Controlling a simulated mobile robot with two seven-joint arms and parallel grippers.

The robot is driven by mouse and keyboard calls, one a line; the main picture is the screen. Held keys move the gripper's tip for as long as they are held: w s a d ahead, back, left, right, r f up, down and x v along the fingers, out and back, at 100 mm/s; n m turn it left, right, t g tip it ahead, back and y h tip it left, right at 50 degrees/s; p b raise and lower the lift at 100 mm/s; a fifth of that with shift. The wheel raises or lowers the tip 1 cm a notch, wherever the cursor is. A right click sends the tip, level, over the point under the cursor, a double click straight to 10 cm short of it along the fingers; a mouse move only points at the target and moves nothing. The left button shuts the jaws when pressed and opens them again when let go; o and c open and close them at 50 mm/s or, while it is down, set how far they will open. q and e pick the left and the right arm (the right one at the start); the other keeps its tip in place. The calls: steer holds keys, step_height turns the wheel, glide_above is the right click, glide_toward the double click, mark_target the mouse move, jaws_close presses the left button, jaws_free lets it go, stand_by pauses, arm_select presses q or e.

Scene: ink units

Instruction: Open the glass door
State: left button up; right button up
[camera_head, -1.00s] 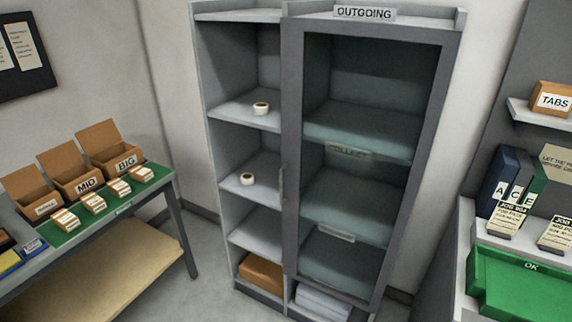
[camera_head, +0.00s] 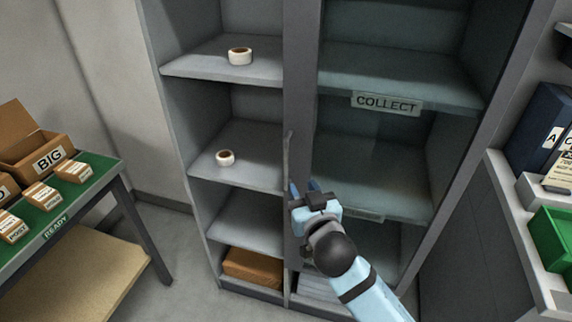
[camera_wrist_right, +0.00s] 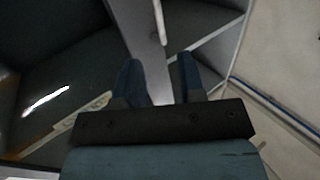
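The glass door (camera_head: 385,150) covers the right half of the grey cabinet and looks shut. Its slim upright handle (camera_head: 288,158) is on the left edge of the door frame. My right gripper (camera_head: 303,187) is in front of the door's left frame, close to the lower part of the handle. In the right wrist view its two blue fingers (camera_wrist_right: 160,80) are apart, with nothing between their tips. The pale handle (camera_wrist_right: 160,22) shows just beyond them, above the gap. I cannot tell whether a finger touches the door. My left gripper is not in view.
Open shelves (camera_head: 235,135) on the left hold two tape rolls and a brown box (camera_head: 252,267). A table with a green mat (camera_head: 60,205) stands at the left. A counter with a green tray (camera_head: 555,240) is at the right. A COLLECT sign (camera_head: 386,104) shows behind the glass.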

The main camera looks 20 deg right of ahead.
mark_target(287, 157)
steer(key=w+p, duration=0.1)
steer(key=w, duration=1.2)
steer(key=shift+d, duration=0.15)
steer(key=shift+c, duration=0.4)
jaws_close()
